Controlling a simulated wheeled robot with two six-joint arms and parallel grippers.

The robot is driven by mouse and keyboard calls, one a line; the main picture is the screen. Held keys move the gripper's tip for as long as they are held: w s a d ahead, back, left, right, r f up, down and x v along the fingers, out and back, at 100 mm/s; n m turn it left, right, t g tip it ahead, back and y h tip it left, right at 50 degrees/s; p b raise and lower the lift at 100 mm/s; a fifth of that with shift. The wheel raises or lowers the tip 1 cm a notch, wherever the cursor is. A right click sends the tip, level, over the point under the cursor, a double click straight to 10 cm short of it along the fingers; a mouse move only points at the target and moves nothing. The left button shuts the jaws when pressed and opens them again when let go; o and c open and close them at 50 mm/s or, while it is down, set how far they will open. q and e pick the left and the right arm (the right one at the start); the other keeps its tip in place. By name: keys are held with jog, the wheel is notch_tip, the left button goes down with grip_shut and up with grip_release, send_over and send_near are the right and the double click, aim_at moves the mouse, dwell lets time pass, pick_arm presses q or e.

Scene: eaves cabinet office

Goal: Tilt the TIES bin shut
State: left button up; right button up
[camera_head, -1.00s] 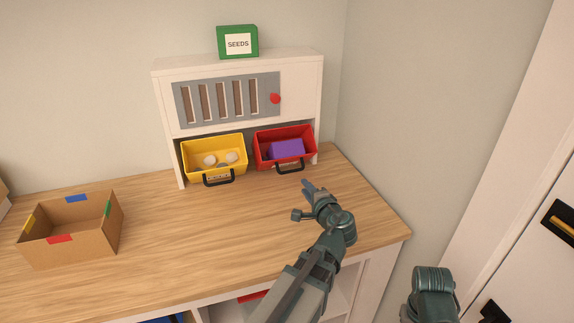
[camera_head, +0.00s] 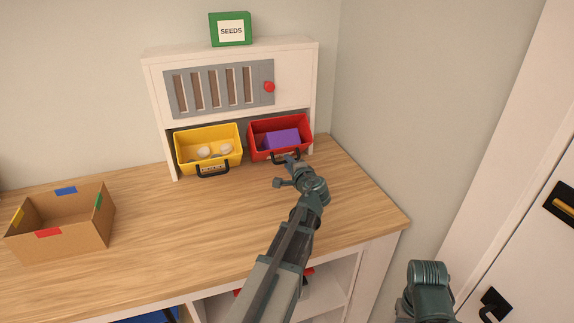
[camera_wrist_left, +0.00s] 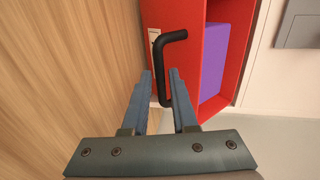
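Two open bins are tilted out of the white cabinet's lower opening: a yellow bin (camera_head: 208,149) holding pale round things, and a red bin (camera_head: 280,137) holding a purple block (camera_head: 283,139). Their small labels are not clearly readable, and the red bin's is partly hidden. Each has a black handle in front. My left gripper (camera_head: 284,173) is at the red bin's front. In the left wrist view its fingers (camera_wrist_left: 161,80) are open, with part of the red bin's black handle (camera_wrist_left: 172,36) between them.
The white cabinet (camera_head: 155,100) carries a grey slotted panel (camera_head: 220,88) with a red knob (camera_head: 269,87) and a green SEEDS box (camera_head: 231,30) on top. A cardboard box (camera_head: 60,228) stands at left on the wooden desktop (camera_head: 170,230). The desktop's middle is clear.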

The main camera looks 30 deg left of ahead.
pick_arm(q)
jog(key=shift+x, duration=0.9)
grip_shut()
dwell(0.9)
